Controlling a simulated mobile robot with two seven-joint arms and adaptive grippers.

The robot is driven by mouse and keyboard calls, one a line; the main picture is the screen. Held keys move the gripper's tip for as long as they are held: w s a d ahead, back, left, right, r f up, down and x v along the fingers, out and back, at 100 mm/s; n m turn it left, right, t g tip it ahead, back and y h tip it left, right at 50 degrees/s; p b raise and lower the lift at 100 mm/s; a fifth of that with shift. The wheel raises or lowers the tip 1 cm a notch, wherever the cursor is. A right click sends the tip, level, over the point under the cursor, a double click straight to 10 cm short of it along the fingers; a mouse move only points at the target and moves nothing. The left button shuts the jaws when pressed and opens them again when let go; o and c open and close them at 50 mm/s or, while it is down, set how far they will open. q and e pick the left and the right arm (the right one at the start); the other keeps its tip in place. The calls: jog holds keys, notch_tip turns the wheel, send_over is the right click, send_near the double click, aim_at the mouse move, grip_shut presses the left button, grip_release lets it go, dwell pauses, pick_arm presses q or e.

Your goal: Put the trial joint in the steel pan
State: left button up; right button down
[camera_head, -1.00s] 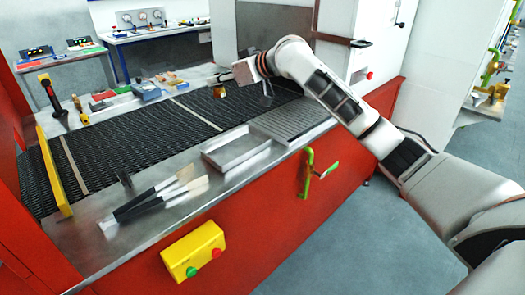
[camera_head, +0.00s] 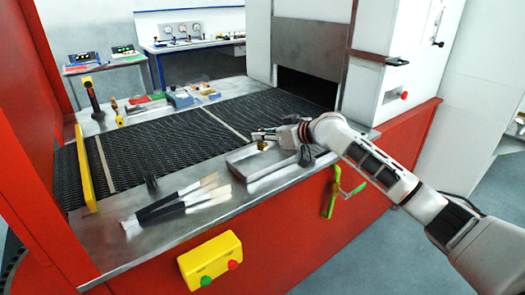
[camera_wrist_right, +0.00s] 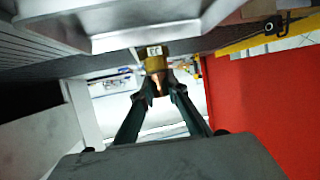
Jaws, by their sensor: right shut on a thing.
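The trial joint is a small brass and copper-coloured piece (camera_wrist_right: 155,68) with a pale marked end. My right gripper (camera_wrist_right: 162,92) is shut on it in the right wrist view. In the head view the joint (camera_head: 262,145) shows as a small brass spot below the right gripper (camera_head: 264,136), over the far part of the steel pan. The steel pan (camera_head: 272,174) is a shallow rectangular tray on the metal ledge in front of the belt. Its rim (camera_wrist_right: 150,37) also shows close to the joint in the right wrist view. My left gripper is not in view.
A dark mesh belt (camera_head: 150,142) runs behind the ledge into a dark oven opening (camera_head: 305,86). Black-and-pale tools (camera_head: 175,201) lie left of the pan. A yellow bar (camera_head: 86,168) stands at the left, and a green handle (camera_head: 334,192) sticks out at the front.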

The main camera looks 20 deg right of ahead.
aim_at(267, 148)
jog(key=shift+f, duration=2.65)
jog(key=shift+f, duration=0.15)
jog(key=c, duration=2)
grip_release()
jog(key=shift+r, duration=0.2)
jog(key=v, duration=1.2)
jog(key=shift+f, duration=0.1)
